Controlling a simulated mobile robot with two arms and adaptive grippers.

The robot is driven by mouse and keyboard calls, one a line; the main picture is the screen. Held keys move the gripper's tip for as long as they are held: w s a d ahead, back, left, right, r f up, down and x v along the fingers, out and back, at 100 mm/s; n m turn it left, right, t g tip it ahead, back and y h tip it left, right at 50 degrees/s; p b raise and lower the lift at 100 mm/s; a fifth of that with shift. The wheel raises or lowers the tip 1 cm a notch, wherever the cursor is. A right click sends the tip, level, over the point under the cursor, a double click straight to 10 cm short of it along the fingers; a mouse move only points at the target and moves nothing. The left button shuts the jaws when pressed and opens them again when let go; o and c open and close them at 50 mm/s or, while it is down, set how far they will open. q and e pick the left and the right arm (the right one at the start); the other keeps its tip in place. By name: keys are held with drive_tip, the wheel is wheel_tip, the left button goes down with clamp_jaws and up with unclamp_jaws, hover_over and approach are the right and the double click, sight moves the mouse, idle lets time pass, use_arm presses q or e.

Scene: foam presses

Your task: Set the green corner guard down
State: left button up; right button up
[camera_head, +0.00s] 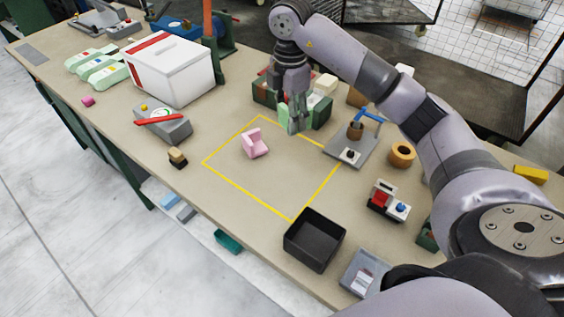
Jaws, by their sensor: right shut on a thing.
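The green corner guard (284,116) is a pale green piece at the fingertips of my right gripper (295,125). The gripper is shut on it and points down, near the far corner of the yellow taped square (222,178). The fingers partly hide the guard. I cannot tell whether it touches the table. A pink corner guard (254,145) sits inside the square, to the left and nearer. My left gripper is not in view.
A dark green box (320,111) with blocks stands just behind the gripper. A grey fixture with a blue lever (355,143) is to the right. A black tray (314,240) stands at the near edge, and a white box (170,70) at the left. The square's near part is clear.

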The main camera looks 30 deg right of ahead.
wheel_tip(320, 180, down, 12)
drive_tip(key=shift+f+p, duration=0.1)
drive_tip(key=shift+p, duration=0.25)
wheel_tip(320, 180, down, 5)
drive_tip(key=shift+r+p, duration=0.15)
drive_tip(key=shift+p, duration=0.3)
drive_tip(key=shift+f, duration=0.3)
drive_tip(key=shift+f, duration=0.15)
drive_tip(key=o, duration=0.9)
drive_tip(key=shift+o, duration=0.2)
